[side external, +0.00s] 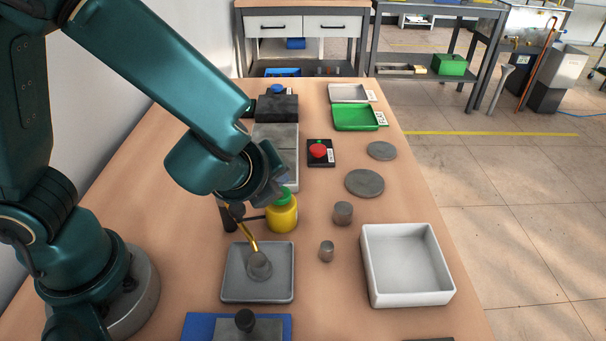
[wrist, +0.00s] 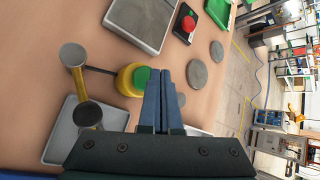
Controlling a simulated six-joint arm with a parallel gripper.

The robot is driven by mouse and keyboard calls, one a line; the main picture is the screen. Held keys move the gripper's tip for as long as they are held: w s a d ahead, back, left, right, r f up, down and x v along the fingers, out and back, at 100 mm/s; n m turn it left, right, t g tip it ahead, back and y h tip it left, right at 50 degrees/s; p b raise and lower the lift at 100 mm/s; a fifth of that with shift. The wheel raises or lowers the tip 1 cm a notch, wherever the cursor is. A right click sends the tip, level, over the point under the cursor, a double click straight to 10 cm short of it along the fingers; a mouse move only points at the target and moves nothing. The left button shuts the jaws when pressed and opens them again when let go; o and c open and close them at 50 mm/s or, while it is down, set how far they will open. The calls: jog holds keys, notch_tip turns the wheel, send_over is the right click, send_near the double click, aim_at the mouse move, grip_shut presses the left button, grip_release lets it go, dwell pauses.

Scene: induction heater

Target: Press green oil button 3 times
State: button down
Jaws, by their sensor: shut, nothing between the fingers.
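The yellow oil bottle (side external: 282,216) stands upright on the table, with its green button (side external: 285,196) on top. In the wrist view the yellow body (wrist: 124,82) and green button (wrist: 141,76) lie just left of my fingertips. My gripper (side external: 281,186) is shut and empty, pointing down close above the button in the side view. In the wrist view my gripper (wrist: 162,74) overlaps the button's right edge. I cannot tell whether the fingertips touch the button. My wrist hides part of the area behind the bottle in the side view.
A grey tray (side external: 233,290) with a brass-handled ladle-like tool is in front of the bottle. Two metal cylinders (side external: 343,213) (side external: 326,251) and a white bin (side external: 366,270) stand right. A red button box (side external: 318,151), grey discs (side external: 365,183) and a green tray (side external: 355,118) lie farther back.

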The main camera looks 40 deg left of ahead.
dwell(0.8)
jog(key=shift+f, duration=0.4)
jog(key=shift+f, duration=0.5)
dwell(0.5)
jog(key=shift+r, duration=0.95)
jog(key=shift+r, duration=2.5)
dwell(0.7)
